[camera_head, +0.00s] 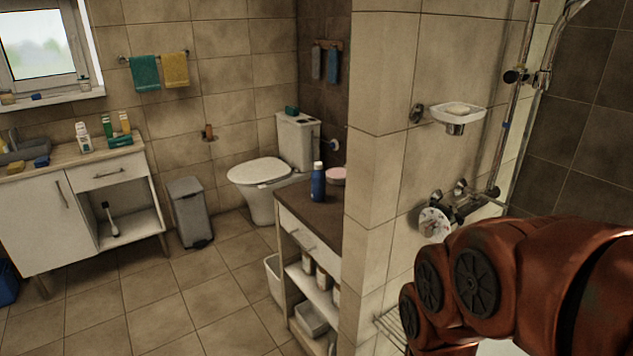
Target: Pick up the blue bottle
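A blue bottle (318,184) with a pale cap stands upright on the dark top of a low cabinet (303,206), near its right end by the tiled partition wall. A round pink-lidded container (336,176) stands just behind it to the right. My orange-red arm fills the lower right of the view, right of the partition wall and well apart from the bottle. My gripper is not visible in this view.
The tiled partition wall (378,150) rises between the cabinet and my arm. A toilet (262,172) and a grey bin (190,212) stand behind. A white vanity (40,228) is at left. The tiled floor (165,300) in front is clear.

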